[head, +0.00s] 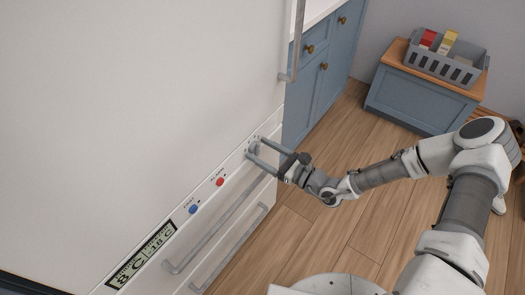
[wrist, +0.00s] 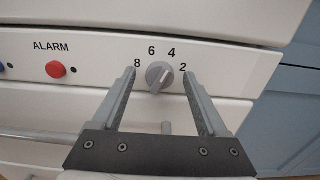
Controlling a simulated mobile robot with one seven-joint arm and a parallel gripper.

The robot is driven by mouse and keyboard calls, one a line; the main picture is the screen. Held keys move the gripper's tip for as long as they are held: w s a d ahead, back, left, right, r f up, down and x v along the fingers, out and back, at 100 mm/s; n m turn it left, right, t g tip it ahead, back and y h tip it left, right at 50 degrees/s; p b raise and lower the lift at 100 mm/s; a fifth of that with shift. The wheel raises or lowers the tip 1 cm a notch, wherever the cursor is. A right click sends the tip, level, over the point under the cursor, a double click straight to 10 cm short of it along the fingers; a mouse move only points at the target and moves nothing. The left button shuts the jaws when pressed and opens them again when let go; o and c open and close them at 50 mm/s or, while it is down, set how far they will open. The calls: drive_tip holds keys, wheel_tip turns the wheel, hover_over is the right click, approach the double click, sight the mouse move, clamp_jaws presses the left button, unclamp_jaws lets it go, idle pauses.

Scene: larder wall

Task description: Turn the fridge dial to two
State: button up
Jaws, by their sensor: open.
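The fridge dial (wrist: 158,77) is a round grey knob with a raised grip bar, on the white panel strip. The numbers 8, 6, 4 and 2 run round its top from left to right. The bar is tilted, its upper end leaning right, roughly toward 4; I cannot make out a pointer mark. My gripper (wrist: 160,84) is open, one finger on each side of the dial, with visible gaps between fingers and knob. In the head view my gripper (head: 257,149) reaches the right end of the panel and partly hides the dial.
Left of the dial are a red ALARM button (wrist: 56,69), a blue button (head: 193,209) and a display (head: 142,255). Drawer handles (head: 225,225) jut out below. A long door handle (head: 292,50) is above. Blue cabinets (head: 325,75) adjoin right; a grey basket (head: 440,68) stands beyond.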

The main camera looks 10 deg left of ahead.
clamp_jaws()
drive_tip(key=shift+r+m+p, duration=0.1)
drive_tip(key=shift+m+p, duration=0.2)
drive_tip(key=shift+p, duration=0.1)
drive_tip(key=m+p, duration=0.2)
drive_tip(key=p, duration=0.1)
drive_tip(key=shift+r+m, duration=0.1)
drive_tip(key=shift+m, duration=0.2)
drive_tip(key=shift+w+f+m+p, duration=0.15)
drive_tip(key=shift+m+p, duration=0.7)
drive_tip(key=shift+m, duration=0.55)
drive_tip(key=shift+s+f+m+p, duration=0.1)
drive_tip(key=shift+m+p, duration=0.75)
drive_tip(key=shift+m, duration=0.55)
unclamp_jaws()
drive_tip(key=shift+w, duration=0.1)
